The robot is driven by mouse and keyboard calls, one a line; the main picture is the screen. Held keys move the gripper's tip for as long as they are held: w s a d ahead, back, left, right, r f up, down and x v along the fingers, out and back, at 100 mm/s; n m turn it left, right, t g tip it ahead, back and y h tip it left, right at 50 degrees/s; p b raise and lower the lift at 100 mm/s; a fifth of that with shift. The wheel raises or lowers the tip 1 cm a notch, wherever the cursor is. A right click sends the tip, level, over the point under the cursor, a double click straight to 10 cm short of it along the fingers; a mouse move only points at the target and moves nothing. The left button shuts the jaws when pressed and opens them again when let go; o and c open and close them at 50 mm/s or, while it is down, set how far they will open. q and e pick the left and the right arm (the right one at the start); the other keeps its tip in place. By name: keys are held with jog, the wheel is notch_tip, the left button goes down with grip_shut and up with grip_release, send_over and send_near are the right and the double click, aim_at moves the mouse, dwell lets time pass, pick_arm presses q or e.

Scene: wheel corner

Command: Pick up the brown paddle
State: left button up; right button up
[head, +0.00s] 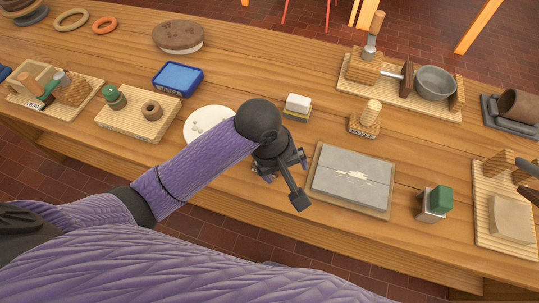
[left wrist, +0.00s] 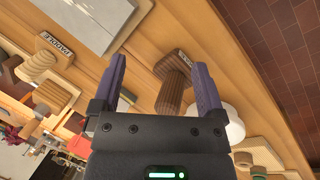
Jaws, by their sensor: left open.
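The brown paddle (left wrist: 174,88) is a dark wooden piece with a thick round handle beside a small label in the left wrist view. It lies in line with the gap between my left gripper's fingers. My left gripper (left wrist: 162,88) is open with nothing in its jaws; I cannot tell how far the paddle is below the fingertips. In the head view my left gripper (head: 300,180) hangs over the table's middle and its arm hides the brown paddle. A lighter wooden paddle (head: 370,113) on a labelled stand is to the right; it also shows in the left wrist view (left wrist: 38,66).
A grey slab on a board (head: 350,180) lies right of my left gripper. A white block (head: 297,104) is behind it, and a white round plate (head: 203,122) is partly behind my arm. A green-topped block (head: 437,203) stands further right. The wooden table (head: 240,72) has bare patches between items.

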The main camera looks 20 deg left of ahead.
pick_arm(q)
jog(key=w+a+r+n+y, duration=0.1)
jog(key=n, duration=0.1)
jog(key=w+a+r+n+y, duration=0.1)
jog(key=w+a+r+n, duration=0.1)
jog(key=w+a+r+n+g, duration=0.1)
jog(key=w+r+n, duration=0.1)
jog(key=n, duration=0.1)
jog(key=shift+w+a+r+y, duration=0.15)
jog(key=shift+w+y, duration=0.1)
jog(key=shift+y, duration=0.15)
jog(key=shift+w+a+f+n, duration=0.1)
jog(key=shift+a+f+n, duration=0.15)
jog(key=shift+n, duration=0.25)
jog(key=f+b, duration=0.5)
jog(key=f, duration=0.4)
jog(key=shift+a, duration=0.2)
grip_shut()
